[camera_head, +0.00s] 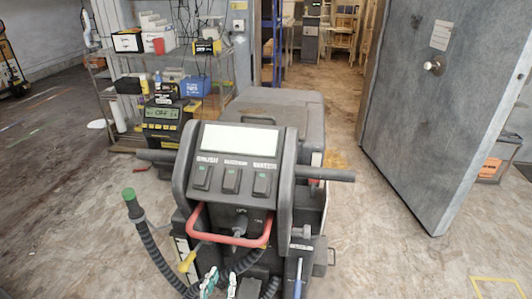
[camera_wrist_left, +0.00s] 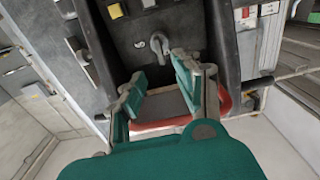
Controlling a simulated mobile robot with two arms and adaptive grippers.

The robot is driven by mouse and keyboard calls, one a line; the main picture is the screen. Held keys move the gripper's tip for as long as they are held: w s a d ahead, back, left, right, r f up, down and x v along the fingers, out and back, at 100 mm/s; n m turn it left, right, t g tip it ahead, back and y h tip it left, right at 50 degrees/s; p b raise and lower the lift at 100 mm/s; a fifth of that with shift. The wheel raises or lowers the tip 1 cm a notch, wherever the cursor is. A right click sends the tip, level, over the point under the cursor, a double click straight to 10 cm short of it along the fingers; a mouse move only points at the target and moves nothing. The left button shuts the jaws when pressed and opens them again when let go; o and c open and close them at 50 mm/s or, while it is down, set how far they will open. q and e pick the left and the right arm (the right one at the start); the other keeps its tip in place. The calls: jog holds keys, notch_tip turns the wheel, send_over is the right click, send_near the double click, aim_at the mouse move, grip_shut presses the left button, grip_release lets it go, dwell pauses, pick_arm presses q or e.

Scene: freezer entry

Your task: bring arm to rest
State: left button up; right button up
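My left gripper (camera_head: 217,278) shows low in the head view as small teal-and-grey fingers in front of a dark floor machine (camera_head: 234,166). In the left wrist view its teal fingers (camera_wrist_left: 160,78) stand apart with nothing held between them. Past the fingers are the machine's panel and a grey key-like knob (camera_wrist_left: 158,43). A red loop handle (camera_head: 230,241) sits on the machine just above the gripper. It also shows behind the fingers in the left wrist view (camera_wrist_left: 152,126); I cannot tell whether they touch. My right gripper is not in view.
A black ribbed hose with a green end (camera_head: 128,194) rises left of the machine. A shelf rack (camera_head: 105,85) with boxes stands behind left. A large grey door (camera_head: 440,110) stands open at right. The floor at left and right front is clear.

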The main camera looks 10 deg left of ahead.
pick_arm(q)
jog(key=s+d+f+m+g+h, duration=0.1)
jog(key=s+f+g, duration=0.4)
jog(key=f, duration=0.8)
jog(key=s+f+g, duration=0.3)
jog(key=s+f, duration=0.4)
jog(key=f, duration=0.7)
jog(key=s+a+f+g, duration=0.2)
jog(key=s+f, duration=0.3)
jog(key=s, duration=0.4)
jog(key=s+a+f+g+y, duration=0.1)
jog(key=s+f+g, duration=0.3)
jog(key=s, duration=0.5)
jog(key=s+a+f+m+g, duration=0.1)
jog(key=s+a+f+g, duration=0.2)
jog(key=s+f, duration=0.3)
jog(key=s+a, duration=0.1)
jog(key=s, duration=0.2)
jog(key=shift+s+f+y, duration=0.25)
jog(key=shift+f+y, duration=0.05)
jog(key=shift+c, duration=0.3)
